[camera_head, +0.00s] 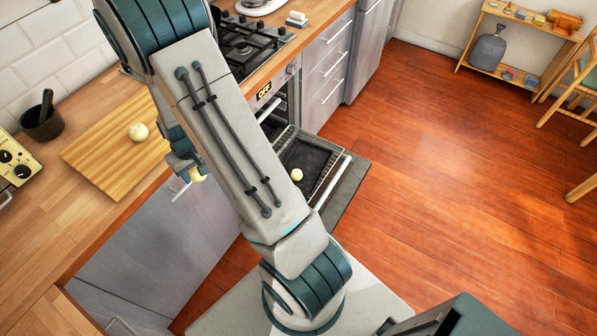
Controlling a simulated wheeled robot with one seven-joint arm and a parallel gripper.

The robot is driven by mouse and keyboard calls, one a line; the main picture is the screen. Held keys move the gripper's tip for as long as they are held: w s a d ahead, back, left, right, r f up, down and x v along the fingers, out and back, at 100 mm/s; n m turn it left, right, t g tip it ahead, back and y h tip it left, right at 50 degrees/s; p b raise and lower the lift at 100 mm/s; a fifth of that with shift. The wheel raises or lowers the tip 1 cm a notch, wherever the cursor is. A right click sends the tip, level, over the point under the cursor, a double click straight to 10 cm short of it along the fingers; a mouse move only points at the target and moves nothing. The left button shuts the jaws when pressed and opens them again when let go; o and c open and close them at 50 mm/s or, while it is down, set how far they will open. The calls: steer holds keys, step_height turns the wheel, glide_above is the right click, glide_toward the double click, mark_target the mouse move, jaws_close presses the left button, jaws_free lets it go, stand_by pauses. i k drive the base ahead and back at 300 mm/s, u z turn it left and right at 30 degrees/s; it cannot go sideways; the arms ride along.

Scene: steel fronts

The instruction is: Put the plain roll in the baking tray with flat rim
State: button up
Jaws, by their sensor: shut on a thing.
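My gripper (185,170) is shut on a pale, cream-coloured roll (198,174) and holds it up in front of the counter, just right of the wooden board. My arm hides part of the gripper and perhaps part of the roll. A dark baking tray (325,155) lies in the open oven, to the right of my arm, with a small round pale roll (297,174) in it. My arm covers the tray's left side, and the shape of its rim is too small to tell. Another round pale roll (138,132) sits on the board.
The wooden board (90,157) lies on the counter at left, with a dark mortar (42,122) behind it. The lowered oven door (345,195) juts out over the floor. The hob (245,47) is above the oven. Open wooden floor (450,180) lies to the right.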

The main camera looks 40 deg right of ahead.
mark_target(308, 158)
steer(key=u, duration=1.35)
steer(key=k, duration=1.5)
steer(key=z, duration=1.7)
steer(key=i, duration=1)
steer(key=u, duration=0.05)
